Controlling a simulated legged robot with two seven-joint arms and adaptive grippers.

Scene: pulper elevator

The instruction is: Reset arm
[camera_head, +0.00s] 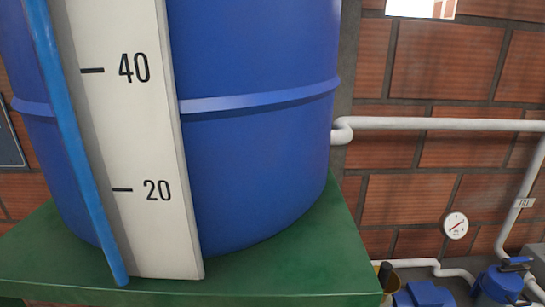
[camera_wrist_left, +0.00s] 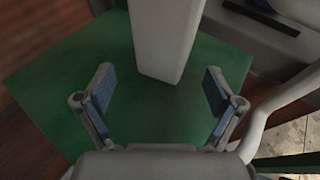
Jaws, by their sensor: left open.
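My left gripper (camera_wrist_left: 158,72) shows only in the left wrist view. Its two fingers, with blue inner pads, stand wide apart and hold nothing. A pale grey upright column (camera_wrist_left: 164,38) shows beyond and between the fingers; I cannot tell whether the fingers are level with it. A green surface (camera_wrist_left: 60,85) spreads below. Neither of my arms shows in the head view, and my right gripper is in neither view.
In the head view a blue tank (camera_head: 265,150) stands on a green platform (camera_head: 300,265). A white scale board (camera_head: 140,130) and a blue tube (camera_head: 70,140) run up its front. At right are a white pipe (camera_head: 440,124), a pressure gauge (camera_head: 455,225) and a blue pump (camera_head: 500,285).

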